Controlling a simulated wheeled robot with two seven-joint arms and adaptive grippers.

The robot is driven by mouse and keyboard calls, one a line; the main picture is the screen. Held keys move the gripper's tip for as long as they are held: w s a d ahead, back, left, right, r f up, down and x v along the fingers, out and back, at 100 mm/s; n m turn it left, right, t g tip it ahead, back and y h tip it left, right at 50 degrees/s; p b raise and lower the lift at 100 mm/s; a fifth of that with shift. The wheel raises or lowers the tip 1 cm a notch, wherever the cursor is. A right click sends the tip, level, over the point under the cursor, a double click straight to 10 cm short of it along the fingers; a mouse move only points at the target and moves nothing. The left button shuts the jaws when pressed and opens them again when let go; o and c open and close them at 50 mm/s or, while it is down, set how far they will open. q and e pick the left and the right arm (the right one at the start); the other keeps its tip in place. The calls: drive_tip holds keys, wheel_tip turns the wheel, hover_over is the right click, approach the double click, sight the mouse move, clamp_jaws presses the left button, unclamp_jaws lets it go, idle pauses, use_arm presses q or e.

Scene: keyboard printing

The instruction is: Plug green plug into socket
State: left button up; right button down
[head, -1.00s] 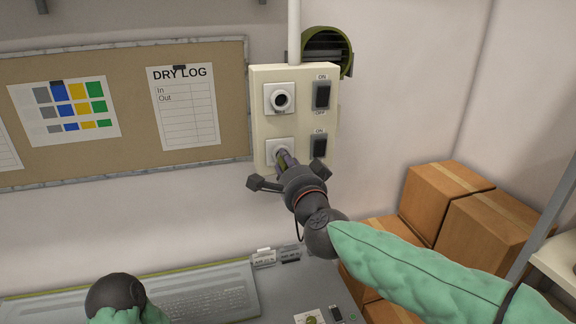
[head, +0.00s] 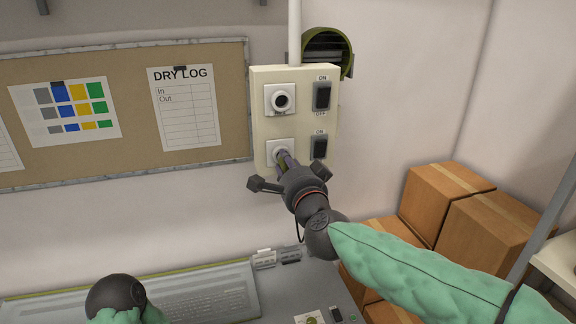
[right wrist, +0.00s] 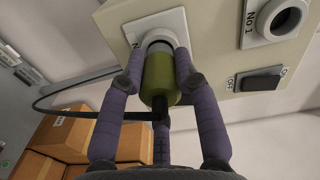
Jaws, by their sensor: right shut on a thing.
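The green plug (right wrist: 160,82) is held in my right gripper (head: 286,160), whose purple fingers close around its sides in the right wrist view (right wrist: 159,66). The plug's front end is at the round white mouth of the lower socket (head: 271,149), which also shows in the right wrist view (right wrist: 137,30). The plug lines up with the socket and appears to touch it; how deep it sits I cannot tell. A black cable runs from the plug's back end. In the head view the fingers mostly hide the plug. Only my left wrist shows at the bottom left; its fingers are hidden.
The upper socket (head: 281,99) is empty. Two dark switches, the upper (head: 322,95) and lower (head: 319,147), sit right of the sockets on the cream panel (head: 296,75). Cardboard boxes (head: 445,192) are stacked at the right. A keyboard (head: 205,300) lies on the desk below.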

drive_tip(key=shift+w, duration=0.15)
drive_tip(key=shift+w+a, duration=0.15)
drive_tip(key=shift+w, duration=0.35)
idle(1.2)
drive_tip(key=c, duration=0.8)
unclamp_jaws()
drive_tip(key=shift+w, duration=0.1)
drive_tip(key=shift+c, duration=0.2)
drive_tip(key=v, duration=0.6)
drive_tip(key=v, duration=1.2)
